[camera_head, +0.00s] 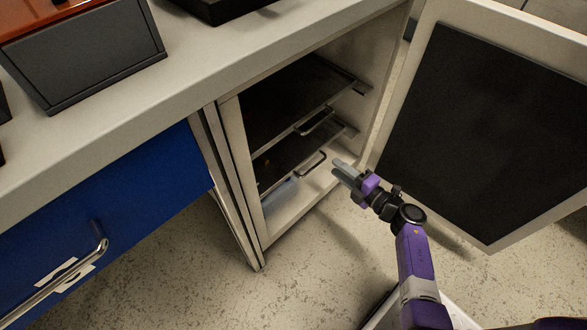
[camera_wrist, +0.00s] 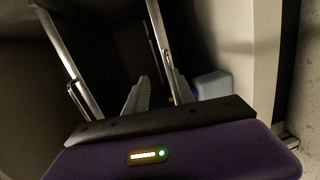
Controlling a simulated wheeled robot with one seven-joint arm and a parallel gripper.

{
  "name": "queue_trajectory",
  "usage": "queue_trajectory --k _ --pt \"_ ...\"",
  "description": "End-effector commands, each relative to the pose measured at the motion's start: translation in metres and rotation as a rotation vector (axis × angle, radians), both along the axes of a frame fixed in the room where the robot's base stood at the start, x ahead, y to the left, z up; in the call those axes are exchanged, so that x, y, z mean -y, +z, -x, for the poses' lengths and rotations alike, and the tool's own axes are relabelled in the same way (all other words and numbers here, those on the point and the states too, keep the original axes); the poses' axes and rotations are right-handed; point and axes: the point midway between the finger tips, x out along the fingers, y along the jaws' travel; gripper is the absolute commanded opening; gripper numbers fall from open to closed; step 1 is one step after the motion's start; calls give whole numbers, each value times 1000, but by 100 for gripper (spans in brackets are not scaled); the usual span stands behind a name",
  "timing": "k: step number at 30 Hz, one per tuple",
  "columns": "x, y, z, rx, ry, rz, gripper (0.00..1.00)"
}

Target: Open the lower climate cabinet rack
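The lower rack (camera_head: 290,155) is a dark shelf with a pale front edge and a metal handle (camera_head: 312,164), inside the open climate cabinet. The rack appears pushed in. My gripper (camera_head: 336,167) is just right of this handle, in front of the cabinet opening, and holds nothing visible. In the wrist view its two fingers (camera_wrist: 162,76) stand apart and point at a pale rack edge (camera_wrist: 160,35) with a thin handle beside it. I cannot tell whether a finger touches the handle. The upper rack (camera_head: 285,95), with its own handle (camera_head: 316,122), is above.
The cabinet door (camera_head: 490,130) stands wide open to the right of my arm. A light blue object (camera_head: 280,195) lies on the cabinet floor under the lower rack. A blue drawer (camera_head: 100,220) with a bar handle is at left. The speckled floor in front is clear.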

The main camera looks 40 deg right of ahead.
Motion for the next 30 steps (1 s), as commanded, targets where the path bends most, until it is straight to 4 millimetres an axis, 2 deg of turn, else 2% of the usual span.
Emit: queue_trajectory --k 2,6,21,30 --pt "-15 -16 5 -43 52 17 30" --pt "-26 -20 1 -52 99 46 30" --pt "-28 -34 -64 -50 97 47 30" --pt "-28 -33 -72 -50 96 47 30"
